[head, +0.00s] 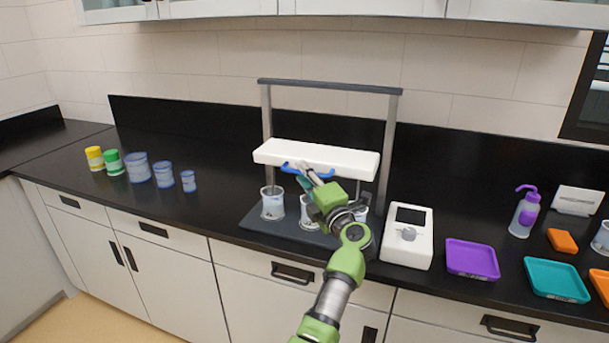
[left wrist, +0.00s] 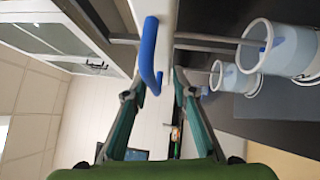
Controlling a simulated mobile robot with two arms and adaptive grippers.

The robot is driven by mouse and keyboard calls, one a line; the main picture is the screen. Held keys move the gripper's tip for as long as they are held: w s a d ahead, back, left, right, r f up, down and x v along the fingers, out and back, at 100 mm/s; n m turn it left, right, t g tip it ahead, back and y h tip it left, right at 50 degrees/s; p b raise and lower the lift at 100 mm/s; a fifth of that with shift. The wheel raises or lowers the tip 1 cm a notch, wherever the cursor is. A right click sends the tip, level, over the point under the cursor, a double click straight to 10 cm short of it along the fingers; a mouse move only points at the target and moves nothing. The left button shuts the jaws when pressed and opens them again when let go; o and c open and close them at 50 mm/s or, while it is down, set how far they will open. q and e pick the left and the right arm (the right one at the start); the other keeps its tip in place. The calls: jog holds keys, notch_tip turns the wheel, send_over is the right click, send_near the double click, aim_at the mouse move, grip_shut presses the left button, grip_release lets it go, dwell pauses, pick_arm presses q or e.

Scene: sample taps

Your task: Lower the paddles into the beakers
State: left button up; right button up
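The stirrer stand has a white head block (head: 330,159), raised between two grey posts. A blue handle (head: 305,170) runs along its front; it shows large in the left wrist view (left wrist: 148,55). Clear beakers (head: 272,204) stand in a row on the dark base below; two show in the left wrist view (left wrist: 280,50). Thin grey rods (left wrist: 215,38) run from the block toward the beakers; the paddle ends are hard to make out. My left gripper (head: 305,175) is open at the handle, with its fingertips on either side of the bar (left wrist: 157,85). My right gripper is out of view.
A white control box (head: 408,237) with a knob stands right of the base. Purple (head: 472,259) and teal trays (head: 556,280) lie farther right, with a purple-capped bottle (head: 525,212) behind. Jars and blue beakers (head: 138,167) stand at left. The counter between them and the stand is clear.

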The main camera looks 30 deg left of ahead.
pick_arm(q)
jog(key=shift+r, duration=0.1)
jog(key=shift+r, duration=0.15)
notch_tip(320, 180, up, 10)
jog(key=shift+w+f, duration=0.1)
dwell(0.4)
